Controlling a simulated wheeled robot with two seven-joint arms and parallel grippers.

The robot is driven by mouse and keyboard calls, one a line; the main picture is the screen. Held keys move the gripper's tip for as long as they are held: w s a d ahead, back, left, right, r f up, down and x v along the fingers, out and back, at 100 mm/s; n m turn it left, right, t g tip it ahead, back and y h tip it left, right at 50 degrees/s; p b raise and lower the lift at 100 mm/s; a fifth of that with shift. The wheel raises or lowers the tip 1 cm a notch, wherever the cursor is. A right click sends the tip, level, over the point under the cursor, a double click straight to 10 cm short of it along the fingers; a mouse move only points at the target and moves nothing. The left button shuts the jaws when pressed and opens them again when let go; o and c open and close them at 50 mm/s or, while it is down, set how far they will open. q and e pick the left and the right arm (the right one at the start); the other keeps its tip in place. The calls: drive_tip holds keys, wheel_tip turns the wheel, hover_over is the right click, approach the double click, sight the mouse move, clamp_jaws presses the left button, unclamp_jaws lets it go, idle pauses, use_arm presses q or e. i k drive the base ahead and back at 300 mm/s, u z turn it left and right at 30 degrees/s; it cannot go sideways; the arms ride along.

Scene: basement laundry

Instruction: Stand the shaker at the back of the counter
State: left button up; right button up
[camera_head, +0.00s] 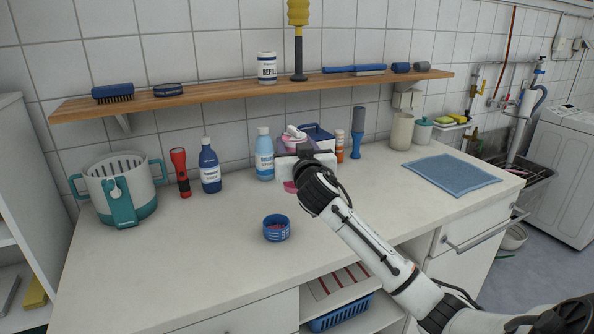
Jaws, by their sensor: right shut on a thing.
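My right gripper (303,158) is over the back middle of the counter (210,252), its arm reaching in from the lower right. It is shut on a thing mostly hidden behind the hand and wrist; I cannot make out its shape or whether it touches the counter. A small pink patch (290,187) shows just below the hand. I cannot pick out the shaker for certain. A small orange-and-white container (340,147) and a tall blue-grey item (357,132) stand upright at the back, right of the hand. My left gripper is not in view.
A light blue bottle (264,157), dark blue bottle (209,168), red flashlight (180,173) and teal-white bucket (122,188) line the back left. A blue bowl (276,228) sits in front. A wooden shelf (220,93) overhangs the back. A blue cloth (450,174) lies right. The front left is clear.

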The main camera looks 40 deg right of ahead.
sight(236, 184)
drive_tip(key=i, duration=1)
